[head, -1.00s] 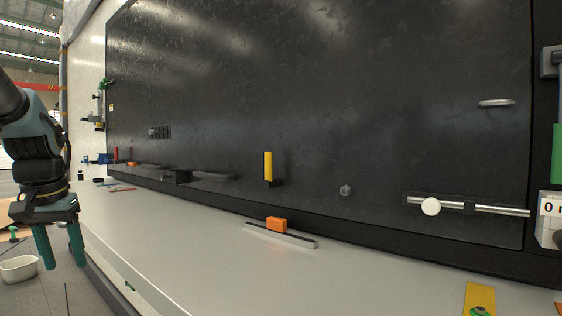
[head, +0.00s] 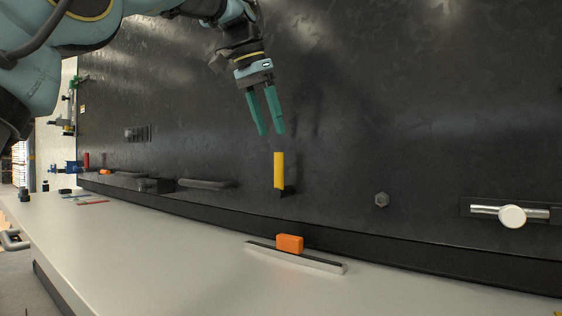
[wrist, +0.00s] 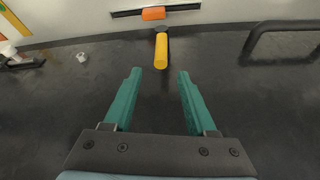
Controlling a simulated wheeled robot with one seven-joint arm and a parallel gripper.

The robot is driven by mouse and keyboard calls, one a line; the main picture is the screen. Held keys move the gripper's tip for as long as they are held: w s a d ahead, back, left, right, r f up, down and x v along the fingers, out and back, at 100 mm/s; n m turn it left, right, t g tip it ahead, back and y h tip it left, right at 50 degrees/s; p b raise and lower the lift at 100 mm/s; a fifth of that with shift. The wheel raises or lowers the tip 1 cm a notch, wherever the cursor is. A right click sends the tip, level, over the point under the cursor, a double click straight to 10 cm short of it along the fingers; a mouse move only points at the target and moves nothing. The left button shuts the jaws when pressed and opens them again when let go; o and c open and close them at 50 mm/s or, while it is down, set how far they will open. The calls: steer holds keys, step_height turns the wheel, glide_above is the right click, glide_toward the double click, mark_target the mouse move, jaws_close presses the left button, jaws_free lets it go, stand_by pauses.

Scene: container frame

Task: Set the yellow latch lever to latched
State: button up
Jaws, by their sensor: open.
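The yellow latch lever (head: 279,170) stands upright on the black wall panel, on a small dark mount at its lower end. In the wrist view the yellow lever (wrist: 161,50) lies beyond my fingertips, near the line midway between them. My gripper (head: 272,134) has two green fingers, spread apart and empty, pointing down. It is above the lever in the head view and apart from it. The wrist view also shows my open gripper (wrist: 159,72). Nothing hides the lever.
An orange block (head: 289,243) sits on a dark rail on the grey bench (head: 170,250) below the lever. A dark bar handle (head: 207,184) is on the panel to the left.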

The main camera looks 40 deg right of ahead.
glide_above(279, 187)
steer(key=f, duration=0.5)
steer(key=w+f, duration=0.1)
steer(key=f, duration=0.2)
steer(key=shift+d, duration=0.4)
steer(key=shift+r, duration=0.1)
steer(key=shift+c, duration=0.4)
jaws_close()
